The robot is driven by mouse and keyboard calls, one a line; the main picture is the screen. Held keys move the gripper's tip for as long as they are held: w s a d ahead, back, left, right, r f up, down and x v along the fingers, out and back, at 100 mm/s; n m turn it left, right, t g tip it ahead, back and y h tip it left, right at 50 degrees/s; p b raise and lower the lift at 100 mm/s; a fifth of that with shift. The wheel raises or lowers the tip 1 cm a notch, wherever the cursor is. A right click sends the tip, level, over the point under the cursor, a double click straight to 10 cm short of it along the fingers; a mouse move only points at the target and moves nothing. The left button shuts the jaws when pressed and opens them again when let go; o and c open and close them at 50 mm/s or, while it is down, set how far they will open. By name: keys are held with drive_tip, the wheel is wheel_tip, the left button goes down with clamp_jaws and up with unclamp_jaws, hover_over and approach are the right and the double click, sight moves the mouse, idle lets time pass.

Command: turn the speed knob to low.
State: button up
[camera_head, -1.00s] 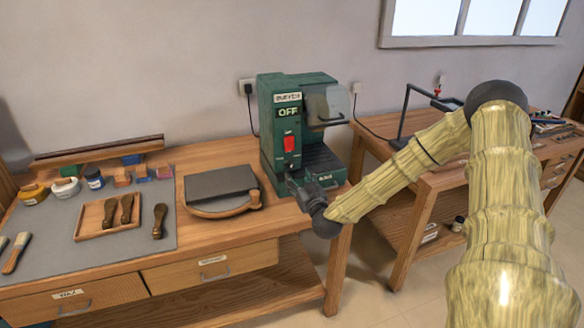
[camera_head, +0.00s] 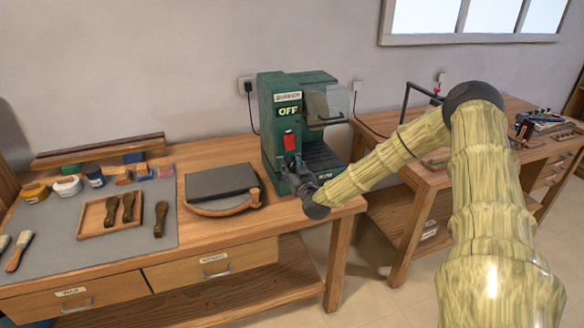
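A green bench machine (camera_head: 268,118) stands at the back of the wooden workbench. Its display (camera_head: 288,111) reads OFF. A red switch (camera_head: 289,140) sits below the display on its front panel. The speed knob is not visible now; my gripper covers the lower part of the panel. My gripper (camera_head: 288,162) is right at the panel, just under the red switch. It is small and dark here, so I cannot tell whether its fingers are open or shut, or whether they touch anything.
A dark slab on a wooden board (camera_head: 222,182) lies left of the machine. A tray with carving tools (camera_head: 112,216), jars and colored blocks stand on the grey mat (camera_head: 60,245). A second workbench (camera_head: 405,215) stands to the right. A clear guard (camera_head: 328,104) juts from the machine's upper right.

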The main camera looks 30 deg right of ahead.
drive_tip(key=c, duration=0.6)
drive_tip(key=shift+n, duration=0.3)
drive_tip(key=shift+r+n+p, duration=0.1)
drive_tip(key=shift+n+p, duration=0.2)
drive_tip(key=shift+n, duration=1.7)
drive_tip(key=o, duration=1)
drive_tip(key=shift+o, duration=0.2)
